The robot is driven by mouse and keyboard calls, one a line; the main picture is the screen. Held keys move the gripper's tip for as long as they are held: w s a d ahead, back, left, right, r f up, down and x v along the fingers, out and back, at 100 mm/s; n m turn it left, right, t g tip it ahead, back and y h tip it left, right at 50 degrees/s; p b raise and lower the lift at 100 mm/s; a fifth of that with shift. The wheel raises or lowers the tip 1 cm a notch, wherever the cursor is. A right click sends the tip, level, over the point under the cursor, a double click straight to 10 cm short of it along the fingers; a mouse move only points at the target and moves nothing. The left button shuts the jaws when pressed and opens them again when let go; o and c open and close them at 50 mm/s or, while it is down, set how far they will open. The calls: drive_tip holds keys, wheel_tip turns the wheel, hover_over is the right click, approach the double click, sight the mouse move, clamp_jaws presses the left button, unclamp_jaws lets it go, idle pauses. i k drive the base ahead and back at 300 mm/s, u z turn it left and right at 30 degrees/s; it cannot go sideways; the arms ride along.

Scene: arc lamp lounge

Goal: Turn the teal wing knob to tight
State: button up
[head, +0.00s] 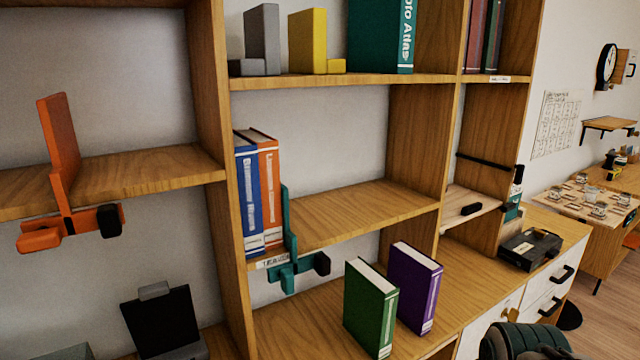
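The teal wing knob (288,279) is in the head view, under the front edge of the middle shelf. It belongs to a teal bookend clamp (289,225) whose upright plate stands on the shelf, right beside a blue book (248,200) and an orange book (269,190). A dark block (322,263) sits at the right end of the clamp's lower part. How tight the knob is cannot be told from this view. My gripper is not in view.
A green book (371,308) and a purple book (414,287) stand on the lower surface, right of the knob. An orange clamp (62,150) is on the left shelf. A dark ribbed part shows at the bottom right edge. The middle shelf (350,212) is clear right of the clamp.

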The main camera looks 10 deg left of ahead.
sight(286, 276)
drive_tip(key=z, duration=0.2)
drive_tip(key=i, duration=0.4)
drive_tip(key=u, duration=1.5)
drive_tip(key=k, duration=0.6)
drive_tip(key=u, duration=0.05)
